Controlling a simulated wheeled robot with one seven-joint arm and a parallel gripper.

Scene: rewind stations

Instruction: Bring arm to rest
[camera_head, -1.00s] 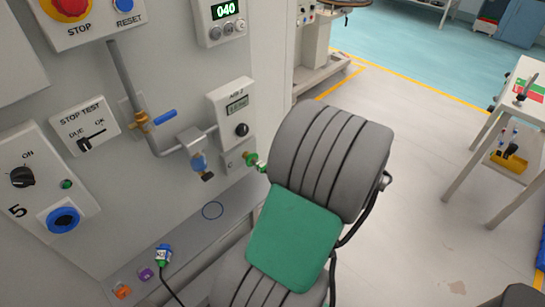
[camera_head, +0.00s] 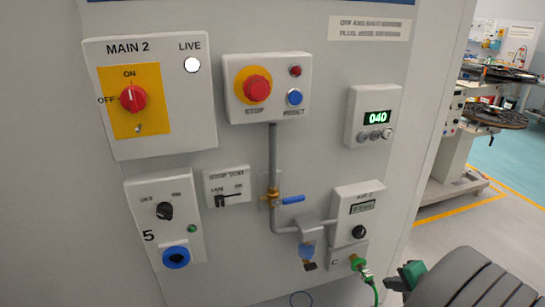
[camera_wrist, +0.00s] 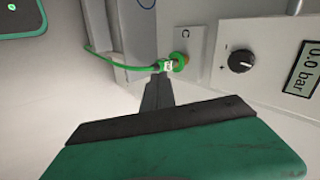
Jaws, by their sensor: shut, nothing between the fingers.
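My gripper (camera_head: 394,283) is at the lower right of the head view, at the end of my grey ribbed arm, pointing left toward the panel. In the wrist view its dark fingers (camera_wrist: 157,93) are together and hold nothing, in front of its green body. A green plug (camera_head: 357,263) with a green cable sits at the port marked C. It also shows in the wrist view (camera_wrist: 168,65), just beyond the fingertips. I cannot tell whether the tips touch the plug or cable.
The panel carries MAIN 2 (camera_head: 150,97), the STOP/RESET box (camera_head: 268,88), a display reading 040 (camera_head: 374,116) and a pipe with a blue-handled valve (camera_head: 290,200). The air gauge (camera_wrist: 301,75) reads 0.0 bar. Open floor (camera_head: 482,225) lies at the right.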

